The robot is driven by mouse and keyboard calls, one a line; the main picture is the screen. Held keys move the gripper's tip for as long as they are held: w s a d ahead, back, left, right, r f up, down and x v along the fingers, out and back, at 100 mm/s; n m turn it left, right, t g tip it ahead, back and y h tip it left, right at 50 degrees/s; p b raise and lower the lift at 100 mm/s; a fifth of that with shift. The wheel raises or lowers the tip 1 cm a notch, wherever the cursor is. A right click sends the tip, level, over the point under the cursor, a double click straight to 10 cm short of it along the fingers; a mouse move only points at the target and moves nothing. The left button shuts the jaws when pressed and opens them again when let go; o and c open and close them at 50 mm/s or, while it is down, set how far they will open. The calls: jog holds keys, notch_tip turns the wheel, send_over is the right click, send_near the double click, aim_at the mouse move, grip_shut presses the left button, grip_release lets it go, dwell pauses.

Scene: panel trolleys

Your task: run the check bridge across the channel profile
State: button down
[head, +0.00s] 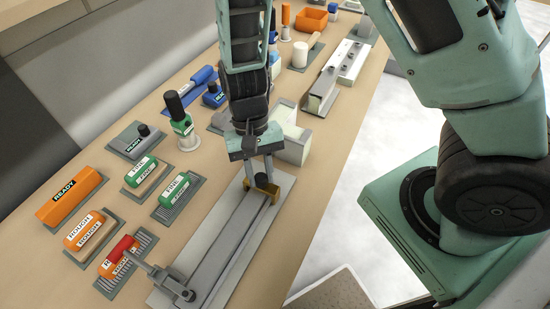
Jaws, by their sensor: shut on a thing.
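The channel profile (228,250) is a long grey bar lying on a pale base plate (270,232) at the front of the bench. My gripper (260,177) is over the far end of the profile, pointing down. It is shut on a small brass-coloured piece with a dark knob, which I take as the check bridge (265,188). The bridge sits at the profile's far end and seems to touch it; its underside and the exact contact are hidden. A metal clamp with a red handle (124,249) stands at the profile's near end.
Orange blocks marked ROUGH (85,230) and green blocks marked FINE (140,172) lie on grey mats to the left. A pale block (292,140) is close right of my gripper. Bare bench lies between the mats and plate.

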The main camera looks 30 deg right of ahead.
jog(key=s+a, duration=0.3)
jog(key=a, duration=0.2)
jog(key=s+a+p, duration=0.1)
jog(key=s+a, duration=0.2)
jog(key=a, duration=0.2)
jog(key=s+a+p, duration=0.1)
jog(key=s+a, duration=0.3)
jog(key=a, duration=0.1)
jog(key=shift+s+a, duration=0.1)
jog(key=shift+a, duration=0.15)
jog(key=c, duration=1.1)
grip_release()
jog(key=shift+c, duration=0.2)
jog(key=b+v, duration=0.1)
jog(key=v, duration=1.6)
jog(key=shift+d+r, duration=0.15)
jog(key=shift+r, duration=0.15)
